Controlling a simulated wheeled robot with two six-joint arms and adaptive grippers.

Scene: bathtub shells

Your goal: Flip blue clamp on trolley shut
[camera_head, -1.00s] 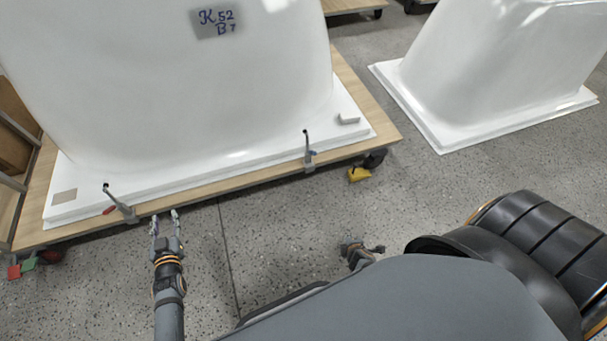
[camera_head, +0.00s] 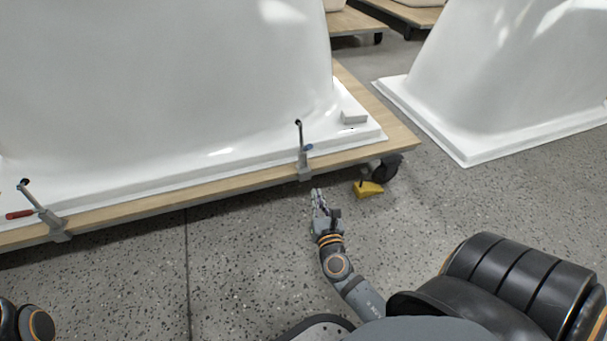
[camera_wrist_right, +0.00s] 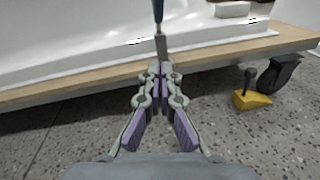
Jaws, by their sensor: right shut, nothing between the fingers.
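The blue clamp (camera_head: 304,160) sits on the front edge of the wooden trolley (camera_head: 240,180), towards its right end. Its black-tipped bar stands upright, and its blue handle shows beside the bar. In the right wrist view the clamp (camera_wrist_right: 160,38) rises straight ahead of the fingertips, its top cut off by the frame. My right gripper (camera_head: 317,194) is shut and empty, just in front of and below the clamp. In the right wrist view its fingertips (camera_wrist_right: 160,69) overlap the trolley's front edge; I cannot tell whether they touch. My left gripper is out of view.
A red-handled clamp (camera_head: 42,213) is on the trolley edge at left. A white tub shell (camera_head: 170,80) covers the trolley. A yellow wedge (camera_head: 368,188) lies by the black caster (camera_head: 385,168). Another shell (camera_head: 500,90) stands at right. The front floor is clear.

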